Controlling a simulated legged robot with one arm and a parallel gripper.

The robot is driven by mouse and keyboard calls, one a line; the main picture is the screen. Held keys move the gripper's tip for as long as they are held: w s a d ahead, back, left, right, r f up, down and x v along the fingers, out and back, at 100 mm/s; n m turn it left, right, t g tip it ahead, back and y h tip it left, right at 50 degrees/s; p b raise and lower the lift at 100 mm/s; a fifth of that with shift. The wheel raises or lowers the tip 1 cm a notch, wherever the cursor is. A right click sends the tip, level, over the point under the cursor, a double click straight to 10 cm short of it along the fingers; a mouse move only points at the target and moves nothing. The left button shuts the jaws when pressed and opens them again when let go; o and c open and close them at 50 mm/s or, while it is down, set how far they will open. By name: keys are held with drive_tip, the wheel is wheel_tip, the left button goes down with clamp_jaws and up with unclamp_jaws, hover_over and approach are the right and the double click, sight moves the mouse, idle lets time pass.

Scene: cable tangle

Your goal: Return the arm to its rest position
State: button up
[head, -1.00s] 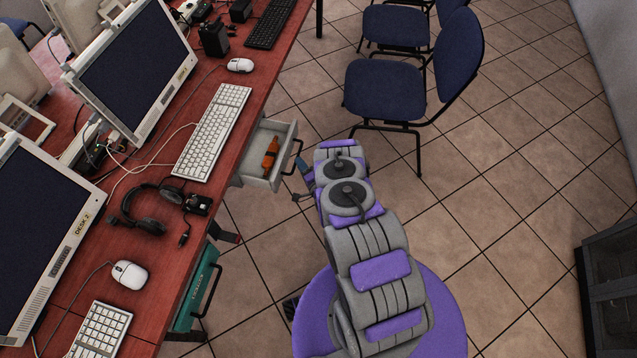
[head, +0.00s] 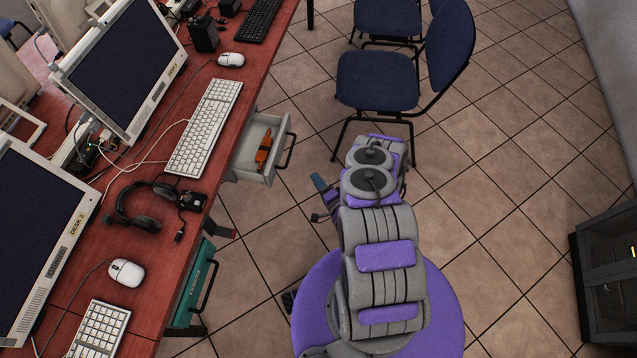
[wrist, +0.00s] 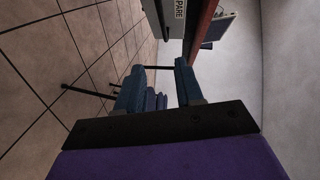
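My grey and purple arm (head: 382,240) reaches forward from my purple base in the head view, bent, with its far end above the tiled floor. My gripper (head: 320,199) is on the left side of the arm's far end, to the right of the open drawer and apart from it. In the wrist view my gripper (wrist: 160,85) shows two blue fingers with a clear gap between them. It is open and nothing is held.
A red desk (head: 160,255) with monitors, keyboards, mice and a headset (head: 140,208) runs along the left. A grey drawer (head: 248,172) stands open with an orange tool (head: 264,148) inside. Blue chairs (head: 378,80) stand ahead, and a dark cabinet (head: 610,275) at right. Floor at right is clear.

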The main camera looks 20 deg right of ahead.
drive_tip(key=shift+d, duration=0.3)
drive_tip(key=shift+a, duration=0.1)
